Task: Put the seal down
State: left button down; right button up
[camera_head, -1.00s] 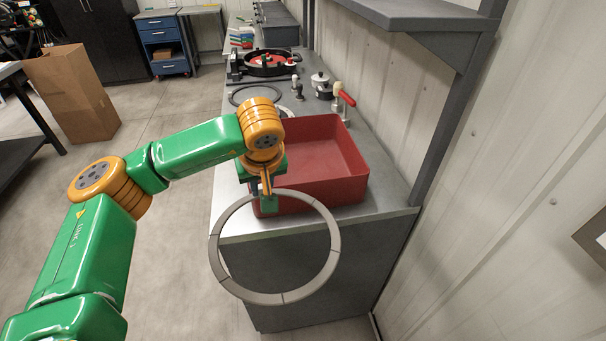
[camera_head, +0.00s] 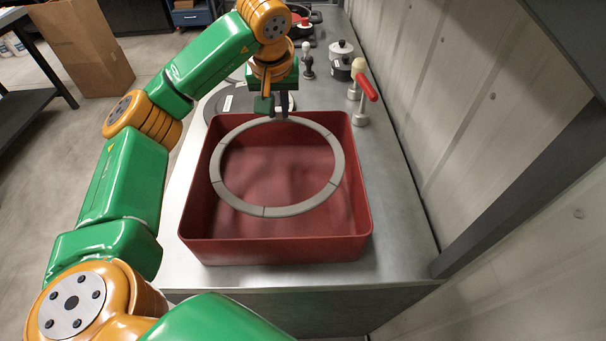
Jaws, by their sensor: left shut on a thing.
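The seal is a large thin grey ring (camera_head: 264,211) with dark joint lines. My left gripper (camera_head: 277,113) is shut on its far edge. The ring hangs within the outline of the red bin (camera_head: 275,250), which stands open on the metal bench. From this view I cannot tell exactly how high the ring is above the bin floor. The bin looks otherwise empty. My right gripper is not in view.
The metal bench (camera_head: 395,215) runs away along a ribbed wall. A dark ring (camera_head: 215,104) lies left of my gripper. A shelf post crosses at right.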

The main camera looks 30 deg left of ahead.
pick_arm(q)
jog(key=shift+w+f, duration=0.5)
jog(key=shift+f, duration=0.35)
jog(key=f, duration=0.3)
jog(key=s+f, duration=0.1)
jog(key=f, duration=0.2)
jog(key=f+p, duration=0.1)
jog(key=f, duration=0.1)
jog(key=shift+s+f, duration=0.2)
jog(key=shift+f, duration=0.2)
jog(key=shift+w+f, duration=0.1)
jog(key=shift+w, duration=0.05)
jog(key=c, duration=0.8)
grip_release()
jog(key=v, duration=1.2)
jog(key=shift+b, duration=0.35)
